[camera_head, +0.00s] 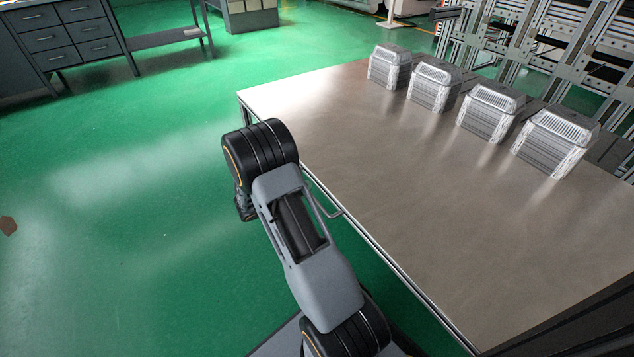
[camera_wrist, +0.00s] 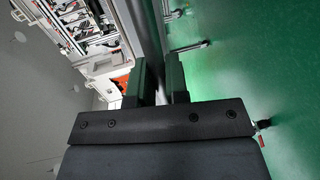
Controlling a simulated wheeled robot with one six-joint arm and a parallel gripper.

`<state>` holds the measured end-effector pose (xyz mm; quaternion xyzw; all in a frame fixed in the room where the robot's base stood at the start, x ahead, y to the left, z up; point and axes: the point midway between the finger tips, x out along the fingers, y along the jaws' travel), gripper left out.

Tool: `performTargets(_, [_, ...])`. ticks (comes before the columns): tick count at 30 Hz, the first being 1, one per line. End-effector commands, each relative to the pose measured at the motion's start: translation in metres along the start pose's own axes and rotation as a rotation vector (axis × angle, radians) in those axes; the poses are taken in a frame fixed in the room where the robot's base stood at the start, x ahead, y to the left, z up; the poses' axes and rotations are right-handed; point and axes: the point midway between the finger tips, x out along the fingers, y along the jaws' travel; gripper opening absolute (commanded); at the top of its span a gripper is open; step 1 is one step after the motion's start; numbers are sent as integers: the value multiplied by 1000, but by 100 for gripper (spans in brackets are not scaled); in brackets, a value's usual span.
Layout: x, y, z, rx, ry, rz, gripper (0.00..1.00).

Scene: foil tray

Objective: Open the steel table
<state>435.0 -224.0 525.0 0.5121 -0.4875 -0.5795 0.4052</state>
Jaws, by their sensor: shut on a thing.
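The steel table (camera_head: 400,190) has a broad brown-grey metal top and fills the right half of the head view. A thin bar handle (camera_head: 328,212) sticks out from its near edge, partly hidden behind my arm. My gripper (camera_wrist: 162,82) shows in the wrist view with its two dark fingers close together around a narrow grey strip. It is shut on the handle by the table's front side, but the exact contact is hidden. In the head view my arm covers the fingers. I see no clear gap at the table's front.
Several stacks of foil trays (camera_head: 487,112) stand in a row along the table's far side. A metal rack (camera_head: 550,45) is behind them. A grey drawer cabinet (camera_head: 65,38) stands at the upper left. The green floor left of the table is mostly clear.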

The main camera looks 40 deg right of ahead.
Motion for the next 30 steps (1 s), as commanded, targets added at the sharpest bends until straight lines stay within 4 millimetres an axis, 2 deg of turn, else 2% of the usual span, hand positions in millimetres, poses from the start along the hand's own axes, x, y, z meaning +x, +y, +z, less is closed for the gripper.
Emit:
performTargets(2, [-9,-4,-1,0,10,-7,0])
performTargets(9, [-18,-6,3,2,1,-7,0])
performTargets(21, [-21,-7,3,1,3,-6,0])
performTargets(22, [-21,-7,3,1,3,-6,17])
performTargets(29, [-21,-6,4,1,0,-4,39])
performTargets(30, [-21,-5,4,1,0,-3,39])
